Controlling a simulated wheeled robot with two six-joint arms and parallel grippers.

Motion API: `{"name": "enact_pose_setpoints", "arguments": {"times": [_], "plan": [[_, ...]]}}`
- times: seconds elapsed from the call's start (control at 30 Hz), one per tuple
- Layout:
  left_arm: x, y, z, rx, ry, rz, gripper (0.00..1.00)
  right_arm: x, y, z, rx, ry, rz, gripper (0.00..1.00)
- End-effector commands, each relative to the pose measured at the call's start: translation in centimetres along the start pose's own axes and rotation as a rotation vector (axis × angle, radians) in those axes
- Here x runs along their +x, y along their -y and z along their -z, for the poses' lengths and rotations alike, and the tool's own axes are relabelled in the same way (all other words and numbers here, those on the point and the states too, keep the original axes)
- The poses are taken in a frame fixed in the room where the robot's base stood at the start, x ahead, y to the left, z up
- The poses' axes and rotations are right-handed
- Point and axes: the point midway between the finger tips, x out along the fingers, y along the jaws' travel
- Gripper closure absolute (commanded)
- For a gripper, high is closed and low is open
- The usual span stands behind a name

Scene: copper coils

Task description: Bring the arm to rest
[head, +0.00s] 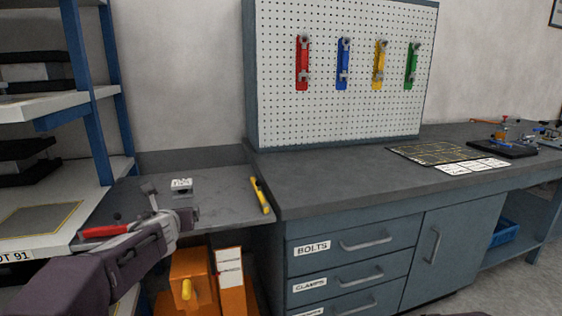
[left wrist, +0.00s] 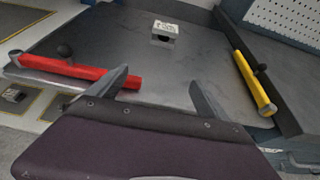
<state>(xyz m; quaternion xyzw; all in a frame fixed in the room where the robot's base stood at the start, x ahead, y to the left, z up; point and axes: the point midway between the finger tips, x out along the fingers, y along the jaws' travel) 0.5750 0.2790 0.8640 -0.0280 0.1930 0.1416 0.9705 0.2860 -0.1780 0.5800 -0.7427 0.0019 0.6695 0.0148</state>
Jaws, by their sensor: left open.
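My left gripper (head: 166,203) reaches in from the left in the head view, over the lower grey bench section. In the left wrist view its two fingers (left wrist: 158,92) are apart with nothing between them. A red-handled tool (head: 104,231) lies on the left side of that surface, partly behind my arm; it also shows in the left wrist view (left wrist: 75,72), close to the left finger. My right gripper is in neither view.
A small labelled grey block (head: 181,187) and a yellow-handled tool (head: 260,195) are on the low bench section. Shelving (head: 96,95) stands at left. Orange equipment (head: 193,280) is below. The main worktop (head: 335,175) is clear in front of the pegboard (head: 340,112).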

Motion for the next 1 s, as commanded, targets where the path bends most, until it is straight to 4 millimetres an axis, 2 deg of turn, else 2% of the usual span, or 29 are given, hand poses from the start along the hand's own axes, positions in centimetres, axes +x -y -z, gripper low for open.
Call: {"name": "enact_pose_setpoints", "arguments": {"times": [0.07,0.27,0.43,0.57,0.67,0.77,0.8,0.9,1.0], "plan": [[-0.3,1.1,0.1,0.008,0.000,0.021,0.11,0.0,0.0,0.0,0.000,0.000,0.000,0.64],[-0.6,1.9,4.0,-0.050,-0.086,0.029,0.11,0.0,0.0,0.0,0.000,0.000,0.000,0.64],[-1.1,2.0,8.6,-0.219,-0.194,0.004,0.11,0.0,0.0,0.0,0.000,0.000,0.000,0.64],[-2.1,1.8,13.6,-0.459,-0.308,-0.059,0.11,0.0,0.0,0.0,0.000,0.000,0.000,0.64],[-3.6,1.6,18.2,-0.724,-0.411,-0.157,0.11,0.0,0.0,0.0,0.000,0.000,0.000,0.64],[-6.0,1.2,23.9,-1.067,-0.516,-0.329,0.11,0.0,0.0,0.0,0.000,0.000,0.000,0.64],[-7.4,1.0,26.3,-1.227,-0.552,-0.427,0.11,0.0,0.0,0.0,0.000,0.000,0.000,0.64],[-11.2,0.7,31.9,-1.653,-0.590,-0.738,0.11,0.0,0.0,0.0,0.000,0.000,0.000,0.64],[-14.7,0.8,35.7,-2.010,-0.539,-1.056,0.11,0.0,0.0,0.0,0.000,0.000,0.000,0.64]]}}
